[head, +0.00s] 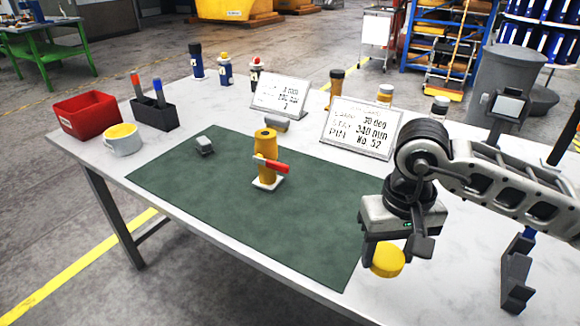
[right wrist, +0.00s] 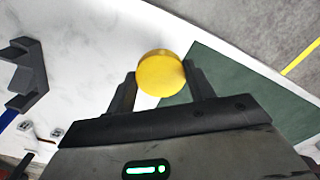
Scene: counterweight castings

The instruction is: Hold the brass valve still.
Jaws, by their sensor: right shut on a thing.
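The brass valve (head: 265,158) stands upright on a small white base on the green mat (head: 215,215), with a red handle (head: 272,165) at its side. Nothing grips it. My right gripper (head: 388,256) is to the right of the valve and nearer to me, by the mat's right edge. It is shut on a round yellow disc (head: 388,262). In the right wrist view the disc (right wrist: 160,73) sits between the two dark fingers. My left gripper is not in view.
A small grey block (head: 204,146) lies on the mat. Two sign cards (head: 360,130) stand behind the valve, with several bottles around them. A grey bracket (head: 516,275) stands at right.

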